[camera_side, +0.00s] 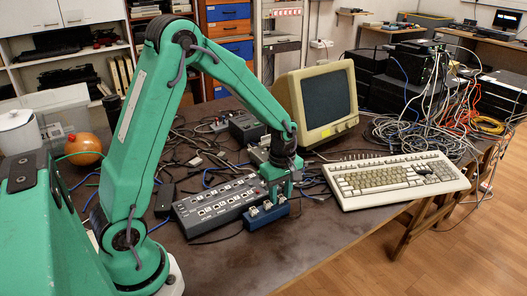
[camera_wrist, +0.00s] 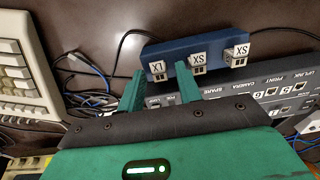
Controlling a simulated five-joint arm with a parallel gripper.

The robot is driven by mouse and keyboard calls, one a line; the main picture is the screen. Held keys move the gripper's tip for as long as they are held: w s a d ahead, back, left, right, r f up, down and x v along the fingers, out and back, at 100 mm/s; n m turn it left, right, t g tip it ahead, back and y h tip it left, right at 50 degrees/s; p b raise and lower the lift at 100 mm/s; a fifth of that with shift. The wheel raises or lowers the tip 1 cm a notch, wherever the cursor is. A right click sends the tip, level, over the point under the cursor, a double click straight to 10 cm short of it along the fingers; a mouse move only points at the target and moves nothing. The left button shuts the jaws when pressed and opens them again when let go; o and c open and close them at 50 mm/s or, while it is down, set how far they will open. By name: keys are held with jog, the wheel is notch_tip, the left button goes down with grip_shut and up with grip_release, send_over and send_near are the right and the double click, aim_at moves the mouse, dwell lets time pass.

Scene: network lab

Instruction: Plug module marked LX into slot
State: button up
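A blue holder (camera_side: 266,222) stands in front of the grey panel, carrying three small pale modules. In the wrist view the labels are upside down: the LX module (camera_wrist: 157,68) is leftmost on the holder (camera_wrist: 218,47), with two SX modules (camera_wrist: 198,60) (camera_wrist: 241,52) to its right. My gripper (camera_wrist: 159,72) is open, its green fingers on either side of the LX module in the picture. I see no finger closed on it. In the side view my gripper (camera_side: 282,188) is low over the holder's right end. The grey panel (camera_side: 215,201) has several labelled slots; my gripper hides part of it.
A beige keyboard (camera_side: 395,180) lies to the right, with an old monitor (camera_side: 322,100) behind it. Loose cables (camera_wrist: 85,70) lie between keyboard and holder. The front of the table (camera_side: 215,262) is clear.

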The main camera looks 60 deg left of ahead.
grip_shut()
jog(key=shift+r, duration=0.25)
jog(key=shift+r, duration=0.35)
jog(key=shift+r, duration=0.35)
jog(key=shift+r, duration=0.7)
jog(key=shift+r, duration=0.35)
jog(key=shift+r, duration=0.35)
